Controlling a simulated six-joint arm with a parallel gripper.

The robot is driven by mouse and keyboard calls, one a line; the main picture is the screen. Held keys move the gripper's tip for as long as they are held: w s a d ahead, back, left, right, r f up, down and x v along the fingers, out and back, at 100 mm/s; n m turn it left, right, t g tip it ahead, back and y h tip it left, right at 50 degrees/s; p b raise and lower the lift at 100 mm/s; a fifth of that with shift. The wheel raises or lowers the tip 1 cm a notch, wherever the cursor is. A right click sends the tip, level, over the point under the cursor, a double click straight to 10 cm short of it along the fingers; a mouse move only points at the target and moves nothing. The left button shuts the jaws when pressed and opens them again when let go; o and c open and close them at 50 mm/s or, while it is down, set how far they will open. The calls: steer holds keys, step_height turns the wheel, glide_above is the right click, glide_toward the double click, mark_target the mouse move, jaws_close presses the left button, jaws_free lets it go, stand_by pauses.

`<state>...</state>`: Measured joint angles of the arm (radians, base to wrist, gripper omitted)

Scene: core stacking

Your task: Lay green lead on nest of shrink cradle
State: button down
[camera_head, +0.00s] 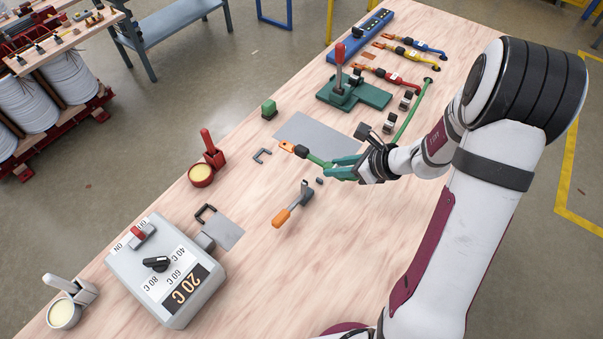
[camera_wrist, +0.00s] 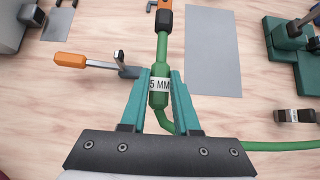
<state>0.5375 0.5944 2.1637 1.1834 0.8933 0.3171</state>
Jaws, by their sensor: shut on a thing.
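The green lead (camera_head: 316,159) is in my gripper (camera_head: 343,168), with its orange lug (camera_head: 287,146) and dark collar pointing left past the fingers. In the wrist view my gripper (camera_wrist: 158,92) has its teal fingers closed on the lead's thick green sleeve (camera_wrist: 159,99), marked "5 MM". The thinner cable (camera_wrist: 162,45) runs up to the lug, partly cut off at the top edge. The lead is held above the bench. The shrink cradle is not clearly identifiable; a dark bracket (camera_head: 205,213) stands beside a small grey plate (camera_head: 230,235) and the heater box (camera_head: 165,270).
An orange-handled tool (camera_head: 289,209) lies below the gripper. A grey sheet (camera_head: 310,132) and a green lever press (camera_head: 352,93) are behind it. A small bracket (camera_head: 262,156), red pot (camera_head: 202,175) and white pot (camera_head: 64,313) line the left edge. The front right bench is clear.

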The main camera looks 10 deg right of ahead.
steer(key=w+a+f, duration=0.2)
steer(key=a, duration=0.1)
steer(key=w+a+f, duration=0.1)
steer(key=a, duration=0.1)
steer(key=shift+a+f, duration=0.1)
steer(key=shift+f, duration=0.2)
step_height(320, 180, down, 4)
steer(key=shift+w+a+f, duration=0.15)
steer(key=shift+f, duration=0.1)
steer(key=c, duration=0.6)
jaws_free()
steer(key=shift+c, duration=0.2)
